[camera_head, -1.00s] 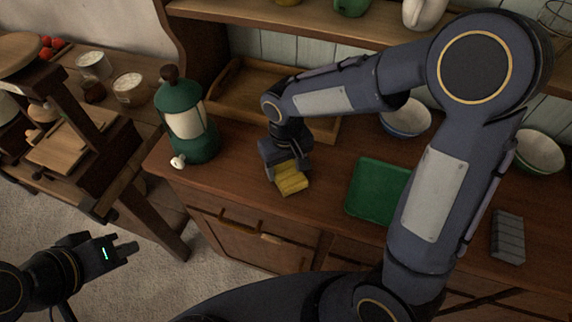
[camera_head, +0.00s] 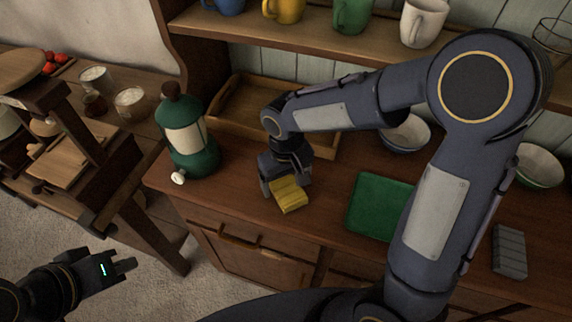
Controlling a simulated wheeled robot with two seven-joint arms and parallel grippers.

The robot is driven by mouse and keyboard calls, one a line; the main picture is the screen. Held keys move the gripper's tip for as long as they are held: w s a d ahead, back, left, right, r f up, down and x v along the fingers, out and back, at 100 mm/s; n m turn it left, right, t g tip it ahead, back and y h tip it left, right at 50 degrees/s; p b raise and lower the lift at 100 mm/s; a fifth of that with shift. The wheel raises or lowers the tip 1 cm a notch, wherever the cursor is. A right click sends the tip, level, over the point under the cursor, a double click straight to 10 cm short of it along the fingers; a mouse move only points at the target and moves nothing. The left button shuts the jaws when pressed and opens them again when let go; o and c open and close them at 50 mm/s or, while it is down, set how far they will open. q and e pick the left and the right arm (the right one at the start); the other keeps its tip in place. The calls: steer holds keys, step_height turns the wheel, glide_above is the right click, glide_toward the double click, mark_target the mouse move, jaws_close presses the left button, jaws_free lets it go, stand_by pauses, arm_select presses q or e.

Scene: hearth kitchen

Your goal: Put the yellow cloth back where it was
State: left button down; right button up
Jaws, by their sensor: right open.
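The yellow cloth (camera_head: 289,196) lies folded on the wooden counter, near its front edge. My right gripper (camera_head: 287,188) reaches down from above and stands at the cloth's back edge, its jaws open. Part of the cloth shows in front of the fingers, and its back end is hidden by them. I cannot tell whether the fingers touch it. My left gripper (camera_head: 127,265) is at the lower left, away from the counter above the floor. It is seen from the side, so its jaw opening is unclear.
A green dispenser (camera_head: 199,160) stands left of the cloth. A wooden tray (camera_head: 232,101) lies behind. A green cloth or mat (camera_head: 370,207), two bowls (camera_head: 407,134) and a grey ribbed block (camera_head: 509,252) are to the right. Mugs (camera_head: 284,10) stand on the shelf above.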

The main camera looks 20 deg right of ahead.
mark_target(286, 185)
step_height(286, 185, up, 12)
steer(key=f, duration=0.1)
steer(key=s+d+m+t+y, duration=0.2)
steer(key=s+d, duration=0.2)
steer(key=s, duration=0.4)
steer(key=s+d+m+t+y, duration=0.1)
steer(key=s+d+m+t, duration=0.1)
steer(key=s+d, duration=0.3)
steer(key=s+t, duration=0.1)
steer(key=s, duration=0.2)
steer(key=shift+f+t+y+p, duration=0.2)
steer(key=shift+t+y+p, duration=0.1)
steer(key=shift+y, duration=0.1)
steer(key=shift+d, duration=0.1)
stand_by(0.4)
